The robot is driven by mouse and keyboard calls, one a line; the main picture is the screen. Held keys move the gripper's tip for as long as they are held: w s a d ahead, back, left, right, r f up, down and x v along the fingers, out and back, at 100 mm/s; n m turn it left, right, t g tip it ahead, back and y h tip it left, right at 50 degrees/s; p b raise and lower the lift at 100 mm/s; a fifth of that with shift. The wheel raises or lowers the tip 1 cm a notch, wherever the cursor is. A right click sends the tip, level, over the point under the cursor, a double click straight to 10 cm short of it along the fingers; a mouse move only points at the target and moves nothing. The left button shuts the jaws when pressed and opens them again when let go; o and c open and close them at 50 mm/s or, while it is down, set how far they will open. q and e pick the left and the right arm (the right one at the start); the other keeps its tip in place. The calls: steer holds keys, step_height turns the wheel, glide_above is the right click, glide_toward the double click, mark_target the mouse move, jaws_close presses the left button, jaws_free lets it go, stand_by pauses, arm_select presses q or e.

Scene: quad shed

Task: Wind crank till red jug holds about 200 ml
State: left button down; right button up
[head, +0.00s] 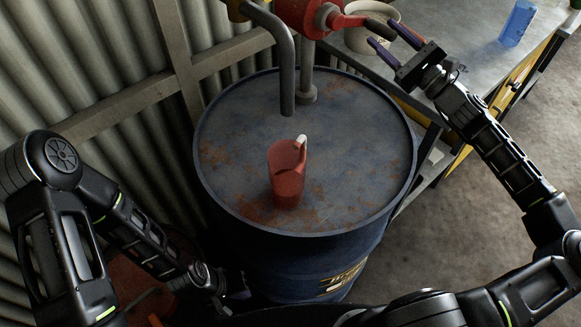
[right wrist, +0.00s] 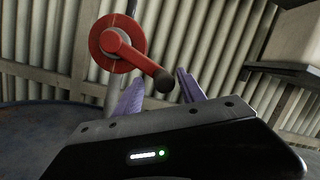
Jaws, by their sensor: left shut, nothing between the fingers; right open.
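The red jug (head: 287,185) stands upright on the drum top, just below and in front of the grey spout pipe (head: 285,75). Its liquid level cannot be made out. The red pump (head: 300,14) has a crank (head: 347,21) with a dark grip, pointing right; the crank also shows in the right wrist view (right wrist: 128,55). My right gripper (head: 381,32) is open, its purple fingers on either side of the dark grip's end in the right wrist view (right wrist: 157,84). Contact is not clear. My left gripper (head: 236,287) is low beside the drum, dark and mostly hidden, shut and empty.
The blue rusty drum (head: 345,165) carries the pump and jug. A grey bench (head: 470,60) stands behind at right, with a pale container (head: 362,42) and a blue translucent container (head: 518,24). A corrugated wall (head: 75,60) closes the left. Floor at right is clear.

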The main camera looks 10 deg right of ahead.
steer(key=s+d+p, duration=0.2)
steer(key=s+d, duration=0.2)
steer(key=s, duration=0.3)
steer(key=shift+s+d, duration=0.25)
steer(key=shift+s, duration=0.05)
stand_by(0.4)
